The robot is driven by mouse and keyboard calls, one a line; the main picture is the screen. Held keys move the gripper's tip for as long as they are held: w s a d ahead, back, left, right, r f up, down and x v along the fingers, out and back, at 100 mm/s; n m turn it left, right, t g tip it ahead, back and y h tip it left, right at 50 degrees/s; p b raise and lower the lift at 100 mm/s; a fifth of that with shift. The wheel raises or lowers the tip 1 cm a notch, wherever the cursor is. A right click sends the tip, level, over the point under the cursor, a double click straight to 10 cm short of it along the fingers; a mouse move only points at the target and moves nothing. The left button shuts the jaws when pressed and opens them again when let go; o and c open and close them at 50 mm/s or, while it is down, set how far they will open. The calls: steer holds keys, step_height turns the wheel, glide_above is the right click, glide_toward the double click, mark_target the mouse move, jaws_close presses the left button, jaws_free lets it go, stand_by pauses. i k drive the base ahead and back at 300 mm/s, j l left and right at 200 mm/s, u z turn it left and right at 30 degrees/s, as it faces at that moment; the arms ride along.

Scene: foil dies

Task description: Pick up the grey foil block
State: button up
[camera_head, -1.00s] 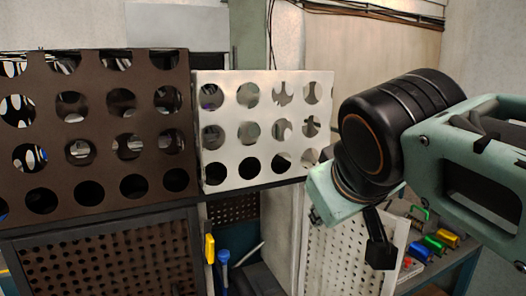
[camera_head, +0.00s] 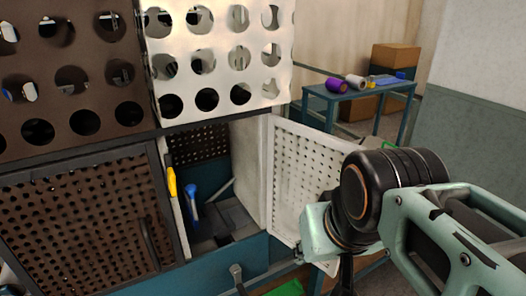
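No piece stands out clearly as the grey foil block. Dark grey block-like shapes (camera_head: 232,216) lie inside the open cabinet compartment, left of the perforated white door. A pale grey roll (camera_head: 355,82) lies on the far bench beside a purple roll (camera_head: 336,86); I cannot tell whether either grey thing is the block. My gripper (camera_head: 345,284) hangs below my wrist at the bottom edge, in front of and below the open door. Only a dark part of it shows, its fingertips are cut off, and I see nothing held.
The white perforated door (camera_head: 300,175) stands open between the compartment and my wrist. A yellow-handled tool (camera_head: 172,184) and a blue-handled tool (camera_head: 192,196) stand in the compartment. The brown perforated door (camera_head: 85,220) is at left. A blue bench (camera_head: 408,97) stands behind, with boxes.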

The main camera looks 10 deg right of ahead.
mark_target(238, 217)
steer(key=i+l+u, duration=0.1)
steer(key=l+u, duration=0.4)
steer(key=l, duration=0.2)
steer(key=l+u, duration=0.5)
steer(key=l, duration=0.15)
steer(key=l+u, duration=0.25)
steer(key=k+l+u, duration=0.1)
steer(key=l+u, duration=0.15)
steer(key=l, duration=0.2)
steer(key=i+l+u, duration=0.1)
steer(key=l+u, duration=0.5)
steer(key=k+l+u, duration=0.15)
steer(key=j+z, duration=0.35)
steer(key=j, duration=0.15)
steer(key=k+j+z, duration=0.1)
steer(key=j+z, duration=0.25)
steer(key=k+j+z, duration=0.1)
steer(key=j+z, duration=0.2)
steer(key=j, duration=0.25)
